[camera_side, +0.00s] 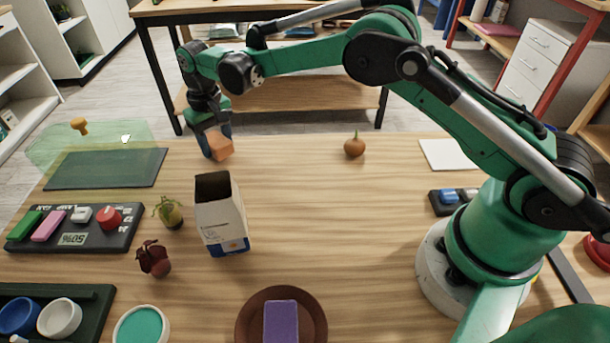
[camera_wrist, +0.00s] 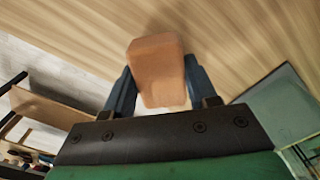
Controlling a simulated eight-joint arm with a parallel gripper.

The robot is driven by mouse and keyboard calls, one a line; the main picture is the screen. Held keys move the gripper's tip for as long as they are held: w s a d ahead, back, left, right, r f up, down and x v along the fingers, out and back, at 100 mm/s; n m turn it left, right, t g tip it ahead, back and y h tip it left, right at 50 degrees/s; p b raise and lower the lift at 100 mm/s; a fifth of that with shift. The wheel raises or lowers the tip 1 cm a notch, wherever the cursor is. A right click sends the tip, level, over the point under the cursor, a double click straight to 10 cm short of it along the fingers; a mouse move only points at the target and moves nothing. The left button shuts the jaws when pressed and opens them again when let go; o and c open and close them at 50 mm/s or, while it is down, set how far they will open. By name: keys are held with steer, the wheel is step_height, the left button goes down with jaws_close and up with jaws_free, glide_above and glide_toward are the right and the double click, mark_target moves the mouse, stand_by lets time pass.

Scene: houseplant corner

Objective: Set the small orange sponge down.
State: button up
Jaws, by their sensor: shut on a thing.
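The small orange sponge (camera_side: 220,146) is a block at the far left part of the wooden table in the side view. My gripper (camera_side: 214,143) is shut on it. In the wrist view the sponge (camera_wrist: 158,70) sits between the two dark fingers of my gripper (camera_wrist: 160,85), one on each side. The sponge is tilted in the side view, near the far edge of the table. I cannot tell whether it touches the tabletop.
A carton (camera_side: 222,218) stands nearest, in front of the sponge. A dark mat (camera_side: 105,168) lies to the left, and an onion (camera_side: 354,145) to the right. A purple block (camera_side: 281,322) lies on a brown saucer (camera_side: 246,325). The wood between carton and onion is clear.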

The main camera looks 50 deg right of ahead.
steer(key=shift+f, duration=0.6)
steer(key=o, duration=1.3)
